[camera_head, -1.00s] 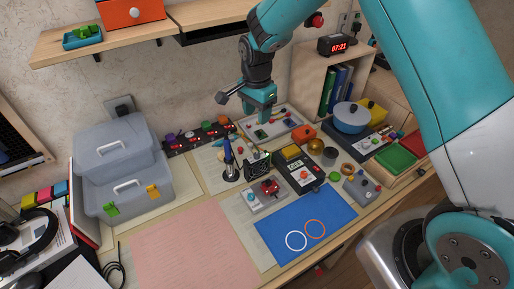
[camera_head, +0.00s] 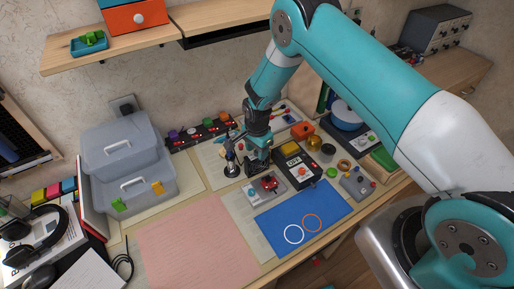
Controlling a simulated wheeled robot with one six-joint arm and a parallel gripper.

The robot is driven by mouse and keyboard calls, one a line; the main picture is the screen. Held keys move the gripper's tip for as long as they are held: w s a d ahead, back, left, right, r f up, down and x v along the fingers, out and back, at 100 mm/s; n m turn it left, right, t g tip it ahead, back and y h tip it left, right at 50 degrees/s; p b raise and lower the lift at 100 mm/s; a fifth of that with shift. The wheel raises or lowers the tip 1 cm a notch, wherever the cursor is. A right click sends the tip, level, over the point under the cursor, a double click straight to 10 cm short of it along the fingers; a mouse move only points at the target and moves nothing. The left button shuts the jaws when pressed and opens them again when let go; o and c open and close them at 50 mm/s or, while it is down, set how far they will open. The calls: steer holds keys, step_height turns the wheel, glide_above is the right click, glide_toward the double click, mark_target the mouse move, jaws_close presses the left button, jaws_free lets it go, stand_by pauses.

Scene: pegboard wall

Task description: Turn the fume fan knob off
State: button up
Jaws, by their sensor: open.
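My gripper (camera_head: 256,152) points down over the middle of the desk, among the small devices, with nothing seen between its jaws. The fume fan (camera_head: 259,168) is a small dark square unit; my gripper hides most of it from above. A pale grey box (camera_head: 258,193) in front of the fan carries a red knob (camera_head: 269,183) and a small teal knob. I cannot tell which knob belongs to the fan or how it is turned. Whether my fingertips touch anything is too small to see.
A soldering iron in its stand (camera_head: 231,164) is close left of my gripper. A black meter (camera_head: 296,169) stands close right. A blue mat (camera_head: 300,221) and pink mat (camera_head: 198,243) lie in front. A grey toolbox (camera_head: 128,180) is at left.

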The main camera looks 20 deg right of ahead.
jaws_close()
